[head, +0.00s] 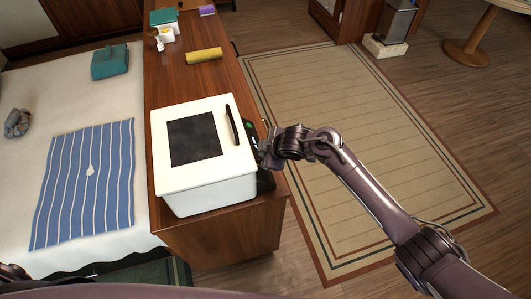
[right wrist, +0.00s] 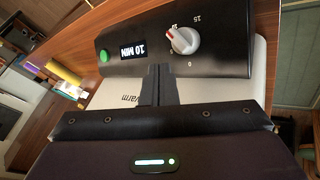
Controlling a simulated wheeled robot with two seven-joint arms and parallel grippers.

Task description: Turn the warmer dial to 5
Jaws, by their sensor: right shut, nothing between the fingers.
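The warmer (head: 195,192) is a white box with a dark window and a black handle, on a wooden counter. Its black control panel (right wrist: 225,45) fills the top of the right wrist view. The dial (right wrist: 184,41) is a pale knob with a red mark, which points to the upper left. "15" and "0" are readable around it; another label is partly hidden. The display (right wrist: 139,51) reads "10 MIN". My right gripper (right wrist: 158,72) is shut and empty, with its fingertips just below the panel, left of the dial and apart from it. My left gripper is not in view.
A green button (right wrist: 103,56) is left of the display. A yellow roll (head: 204,56) and small items stand farther back on the counter (head: 190,80). A bed with a blue striped cloth (head: 85,185) is at left. A rug (head: 350,130) covers the open floor at right.

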